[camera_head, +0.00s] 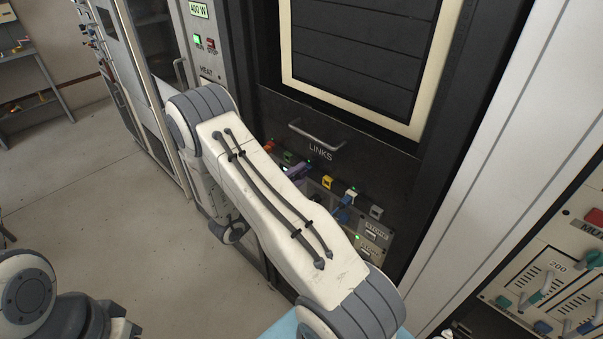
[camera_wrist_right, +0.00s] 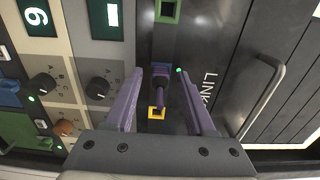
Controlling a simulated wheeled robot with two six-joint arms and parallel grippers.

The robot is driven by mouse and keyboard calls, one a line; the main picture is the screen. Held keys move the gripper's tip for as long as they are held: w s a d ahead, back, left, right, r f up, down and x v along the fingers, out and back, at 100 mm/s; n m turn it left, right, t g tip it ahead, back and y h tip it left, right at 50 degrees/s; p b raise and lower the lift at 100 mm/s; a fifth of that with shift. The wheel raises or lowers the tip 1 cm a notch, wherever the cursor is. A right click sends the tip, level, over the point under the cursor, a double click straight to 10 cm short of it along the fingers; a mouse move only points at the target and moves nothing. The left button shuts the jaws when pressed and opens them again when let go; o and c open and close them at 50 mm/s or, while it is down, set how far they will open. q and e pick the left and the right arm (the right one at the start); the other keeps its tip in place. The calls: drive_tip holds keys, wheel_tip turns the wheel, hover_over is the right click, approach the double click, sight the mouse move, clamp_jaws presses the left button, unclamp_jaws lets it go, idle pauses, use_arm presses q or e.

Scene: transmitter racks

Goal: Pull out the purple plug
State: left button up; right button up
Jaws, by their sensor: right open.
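The purple plug (camera_wrist_right: 160,88) is in the dark LINKS panel, in the right wrist view. My right gripper (camera_wrist_right: 159,73) is open, with one purple-tinted finger on each side of the plug; a gap shows on both sides. In the head view a purple shape (camera_head: 296,171) shows beside my right arm at the panel; I cannot tell there whether it is plug or finger. My right arm hides part of the panel. My left arm shows at the lower left, but its fingers are not in view.
A yellow socket (camera_head: 327,182) sits beside the purple shape; it also shows in the wrist view (camera_wrist_right: 156,113). Blue (camera_head: 345,199) and grey (camera_head: 376,211) connectors are further right. A metal handle (camera_head: 317,134) juts out above. Black knobs (camera_wrist_right: 97,88) are left in the wrist view.

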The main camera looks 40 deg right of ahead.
sight(295, 178)
drive_tip(key=shift+b, duration=0.55)
idle(0.7)
clamp_jaws()
idle(0.4)
idle(1.1)
drive_tip(key=shift+s+a+b, duration=0.2)
drive_tip(key=shift+a+b, duration=0.3)
drive_tip(key=shift+a, duration=2.5)
